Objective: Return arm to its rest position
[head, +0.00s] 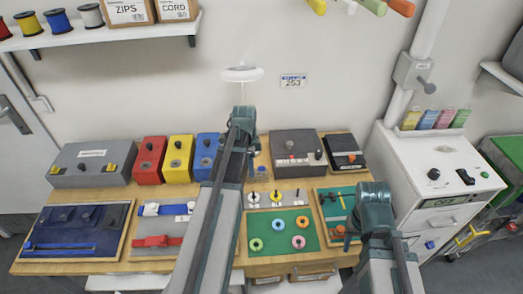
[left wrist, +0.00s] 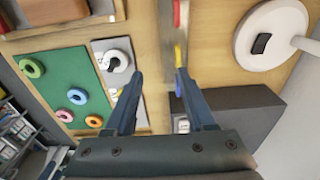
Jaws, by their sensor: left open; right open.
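My left arm reaches up through the middle of the head view, over the wooden bench (head: 257,271). Its wrist is near the back wall, and most of its gripper (head: 250,152) is hidden behind the arm. In the left wrist view the left gripper (left wrist: 159,75) is open, with two dark fingers apart and nothing between them. It is above the bench between the green ring board (left wrist: 60,88) and a dark grey box (left wrist: 245,112). My right arm is lower right in the head view. Its gripper (head: 352,226) is over the bench's right end, largely hidden by the wrist.
Red (head: 150,158), yellow (head: 179,158) and blue (head: 207,158) boxes stand left of my left arm. A white round lamp (head: 241,74) is behind its wrist. A white cabinet (head: 440,178) stands right of the bench. A shelf (head: 95,34) hangs upper left.

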